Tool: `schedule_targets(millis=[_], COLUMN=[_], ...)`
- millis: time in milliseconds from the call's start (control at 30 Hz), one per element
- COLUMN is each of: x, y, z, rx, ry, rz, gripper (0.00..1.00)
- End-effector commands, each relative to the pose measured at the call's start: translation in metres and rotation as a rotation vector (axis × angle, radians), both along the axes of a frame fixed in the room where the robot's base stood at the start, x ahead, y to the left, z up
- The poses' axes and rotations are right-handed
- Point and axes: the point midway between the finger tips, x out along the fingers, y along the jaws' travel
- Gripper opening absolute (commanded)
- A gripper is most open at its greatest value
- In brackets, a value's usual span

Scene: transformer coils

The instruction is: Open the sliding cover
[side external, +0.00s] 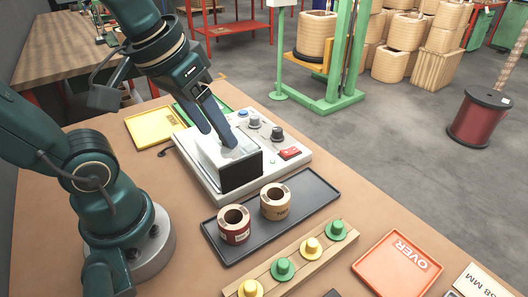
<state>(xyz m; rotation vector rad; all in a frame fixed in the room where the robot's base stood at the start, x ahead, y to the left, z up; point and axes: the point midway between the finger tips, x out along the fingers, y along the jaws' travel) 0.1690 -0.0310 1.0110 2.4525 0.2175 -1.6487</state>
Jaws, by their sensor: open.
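A light grey tester box (290,165) with knobs and a red switch stands on the bench. A pale housing with a dark front face (241,172) sits on its left part; this looks like the part with the sliding cover (213,150). My gripper (227,143) reaches down from the upper left, with its fingertips at the top of the housing. The jaws are open. The fingers hide part of the top, and I cannot tell whether they touch the cover.
A dark tray (307,208) with two coils (234,224) lies in front of the tester. A wooden rack (298,259) holds yellow and green pegs. An orange tray (397,264) lies at the right. A yellow tray (153,126) and a green tray (203,105) lie behind.

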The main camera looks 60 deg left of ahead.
Motion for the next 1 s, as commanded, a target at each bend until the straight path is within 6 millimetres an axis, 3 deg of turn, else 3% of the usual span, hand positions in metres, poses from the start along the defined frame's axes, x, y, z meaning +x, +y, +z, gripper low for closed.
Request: schedule_targets(millis=[200,500,767,1000], x=[0.033,0.061,0.061,0.060], y=[0.032,0.079,0.089,0.089], z=[0.009,-0.009,-0.027,-0.056], rx=[-0.061,-0.116,-0.130,-0.128], ry=[0.169,0.334,0.374,0.374], rz=[0.275,0.509,0.548,0.545], gripper=[0.62,0.62,0.62,0.62])
